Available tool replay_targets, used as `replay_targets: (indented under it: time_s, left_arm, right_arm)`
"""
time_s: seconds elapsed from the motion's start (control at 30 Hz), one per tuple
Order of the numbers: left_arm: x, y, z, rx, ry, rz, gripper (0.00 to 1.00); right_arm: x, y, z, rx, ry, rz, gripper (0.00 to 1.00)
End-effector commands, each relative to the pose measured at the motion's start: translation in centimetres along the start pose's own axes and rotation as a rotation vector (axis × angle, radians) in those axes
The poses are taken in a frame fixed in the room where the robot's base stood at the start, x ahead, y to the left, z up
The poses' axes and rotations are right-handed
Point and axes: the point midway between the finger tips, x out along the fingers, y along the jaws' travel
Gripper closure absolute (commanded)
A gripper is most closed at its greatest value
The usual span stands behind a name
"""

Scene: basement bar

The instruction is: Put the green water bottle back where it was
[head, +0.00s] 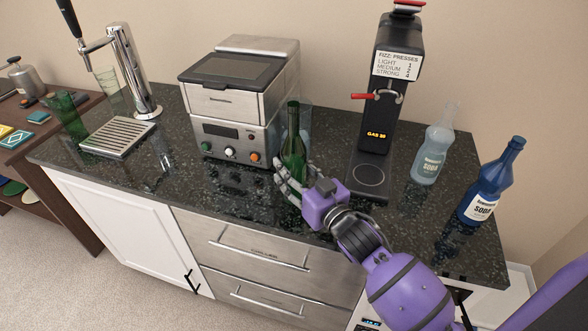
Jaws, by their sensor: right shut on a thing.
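The green bottle (292,143) stands upright on the dark stone counter, in front of the right side of the steel machine and left of the black soda maker. My right gripper (287,178) reaches in from the lower right and is shut on the lower part of the green bottle. The fingers and palm hide the bottle's base, so I cannot tell whether it touches the counter. A clear glass-like shape shows just behind the bottle. My left gripper is not in view.
The black soda maker (381,120) stands right of the bottle, the steel machine (232,100) left. A clear soda bottle (433,150) and a blue soda bottle (490,184) stand at right. A tap (128,70) and drip tray (117,138) are at left. The counter (230,195) has free room in front.

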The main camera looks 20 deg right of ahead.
Motion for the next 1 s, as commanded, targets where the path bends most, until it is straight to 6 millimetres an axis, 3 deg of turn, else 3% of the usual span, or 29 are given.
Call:
replay_targets:
  time_s: [0.2,0.23,0.37,0.77,1.0]
  left_arm:
    - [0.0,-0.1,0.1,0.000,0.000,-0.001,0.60]
    - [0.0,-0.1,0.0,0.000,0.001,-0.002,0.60]
    - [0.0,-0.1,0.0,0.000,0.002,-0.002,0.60]
    - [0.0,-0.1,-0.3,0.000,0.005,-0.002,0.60]
    - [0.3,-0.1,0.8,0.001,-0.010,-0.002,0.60]
  right_arm:
    - [0.1,0.0,0.1,-0.001,0.006,-0.001,1.00]
    - [0.0,0.0,0.3,-0.001,0.000,0.000,0.51]
    - [0.0,0.0,0.3,-0.001,0.000,0.000,0.35]
    - [-0.2,0.0,-0.1,-0.001,0.000,0.001,0.35]
    - [-4.7,0.0,0.5,0.001,-0.008,0.001,0.35]
